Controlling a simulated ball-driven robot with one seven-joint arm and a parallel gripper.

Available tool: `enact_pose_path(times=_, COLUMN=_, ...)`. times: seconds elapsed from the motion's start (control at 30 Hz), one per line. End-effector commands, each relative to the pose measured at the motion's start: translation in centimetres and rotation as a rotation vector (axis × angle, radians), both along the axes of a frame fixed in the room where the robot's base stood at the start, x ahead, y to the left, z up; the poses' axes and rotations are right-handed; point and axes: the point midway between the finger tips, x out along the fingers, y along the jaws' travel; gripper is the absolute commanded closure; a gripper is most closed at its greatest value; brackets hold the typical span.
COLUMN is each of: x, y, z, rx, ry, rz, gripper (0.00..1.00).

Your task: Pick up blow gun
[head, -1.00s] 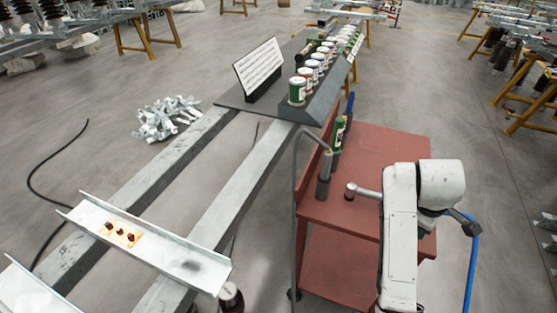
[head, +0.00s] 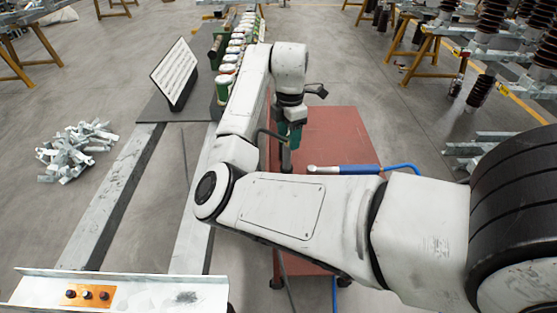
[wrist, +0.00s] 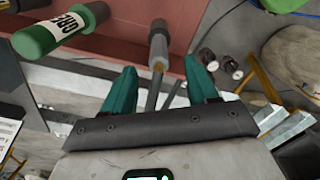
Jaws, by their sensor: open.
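The blow gun, which I take to be the upright tool with a silver head and grey-brown body, stands at the red cart's left side. In the wrist view, the blow gun (wrist: 158,48) shows between and beyond my two teal fingers. In the head view, my gripper (head: 291,138) points down over the blow gun (head: 286,160), which is partly hidden by my gripper and arm. In the wrist view, my gripper (wrist: 161,67) is open with no visible grip on anything. I cannot tell whether a finger touches the blow gun.
A blue-handled tool (head: 357,169) with a blue hose lies right of my gripper on the red cart (head: 345,130). A green labelled bottle (wrist: 38,38) is close by in the wrist view. A row of cans (head: 228,69) and a sign board (head: 174,73) stand behind left.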

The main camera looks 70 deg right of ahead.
Motion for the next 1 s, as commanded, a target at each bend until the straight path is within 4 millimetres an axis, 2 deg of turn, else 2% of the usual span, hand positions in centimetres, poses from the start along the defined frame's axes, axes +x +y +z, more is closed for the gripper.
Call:
enact_pose_path(times=0.1, x=0.1, y=0.1, z=-1.8, rx=0.001, ry=0.001, rz=0.002, gripper=0.42)
enact_pose_path(times=0.37, x=0.1, y=0.1, z=-3.8, rx=-0.001, ry=0.0, rz=0.001, gripper=0.42)
enact_pose_path(times=0.7, x=0.4, y=0.2, z=-8.1, rx=-0.001, ry=0.0, rz=0.0, gripper=0.42)
enact_pose_path(times=1.0, x=0.4, y=0.2, z=-8.5, rx=-0.003, ry=0.0, rz=0.0, gripper=0.43)
